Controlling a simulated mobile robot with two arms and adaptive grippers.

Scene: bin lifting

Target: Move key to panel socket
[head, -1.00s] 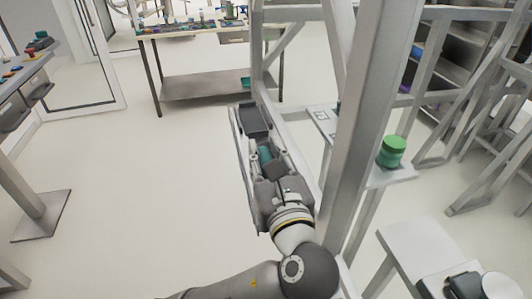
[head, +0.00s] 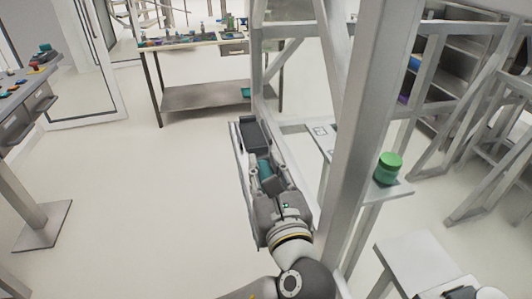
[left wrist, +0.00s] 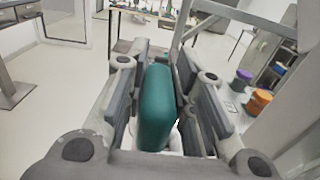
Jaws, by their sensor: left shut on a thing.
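My left gripper (head: 268,170) is shut on a teal piece, which looks like the key's handle (head: 264,168). In the left wrist view the teal handle (left wrist: 155,108) stands upright between the two grey fingers. The gripper is at a long, narrow grey panel (head: 236,150) fixed along the left side of the metal frame. A dark rectangular block (head: 254,135) sits on the panel just beyond the fingertips. The key's far end and the socket are hidden, so I cannot tell whether they touch.
A thick grey post (head: 355,130) stands just right of my left arm. A green jar (head: 387,170) sits on a small shelf behind it. A workbench (head: 200,40) with several items stands at the back. The floor (head: 150,200) to the left is clear.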

